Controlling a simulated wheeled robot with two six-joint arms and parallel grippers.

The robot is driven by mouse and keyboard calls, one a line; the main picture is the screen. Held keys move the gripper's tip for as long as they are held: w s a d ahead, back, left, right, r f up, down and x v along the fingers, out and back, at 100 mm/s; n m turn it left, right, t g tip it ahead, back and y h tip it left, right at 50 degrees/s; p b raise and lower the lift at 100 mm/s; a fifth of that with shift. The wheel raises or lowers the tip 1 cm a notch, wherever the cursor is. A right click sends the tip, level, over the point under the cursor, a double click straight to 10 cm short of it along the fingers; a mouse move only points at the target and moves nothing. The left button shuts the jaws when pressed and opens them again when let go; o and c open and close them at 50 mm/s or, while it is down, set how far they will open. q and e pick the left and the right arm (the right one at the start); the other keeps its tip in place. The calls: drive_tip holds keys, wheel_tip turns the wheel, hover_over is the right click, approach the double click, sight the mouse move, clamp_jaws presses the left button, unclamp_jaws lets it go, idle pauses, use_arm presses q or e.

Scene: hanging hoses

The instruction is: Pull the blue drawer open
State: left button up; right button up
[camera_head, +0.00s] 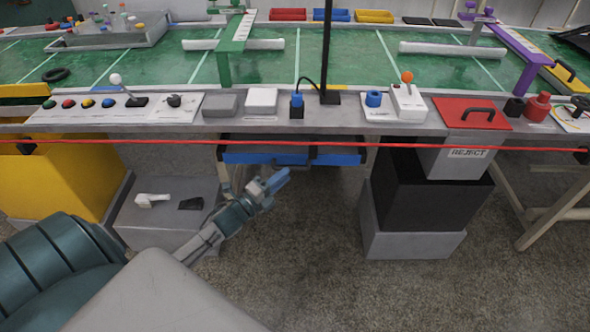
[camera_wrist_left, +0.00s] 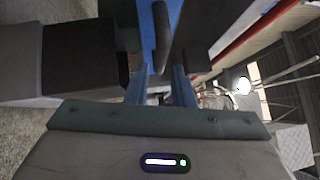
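The blue drawer (camera_head: 250,158) is under the front edge of the workbench, left of centre. A dark strip lies between the bench edge and its blue front; I cannot tell whether it is slightly open. Its dark handle (camera_head: 291,161) is at the middle of the front. My left gripper (camera_head: 280,178) is just below and in front of the handle. In the left wrist view, the two fingers (camera_wrist_left: 160,85) are apart, with the dark handle (camera_wrist_left: 161,38) in line with the gap and the blue front (camera_wrist_left: 146,22) behind. Contact cannot be made out. My right gripper is not in view.
A red cord (camera_head: 450,147) runs across the bench front above the drawer. A grey box (camera_head: 170,222) stands at left, and a black bin (camera_head: 425,195) on a grey block at right. The floor (camera_head: 330,240) between them is clear.

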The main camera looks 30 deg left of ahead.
sight(293, 168)
use_arm(q)
drive_tip(key=shift+p+x, duration=0.35)
drive_tip(key=shift+x, duration=2.05)
drive_tip(key=shift+c, duration=0.4)
clamp_jaws()
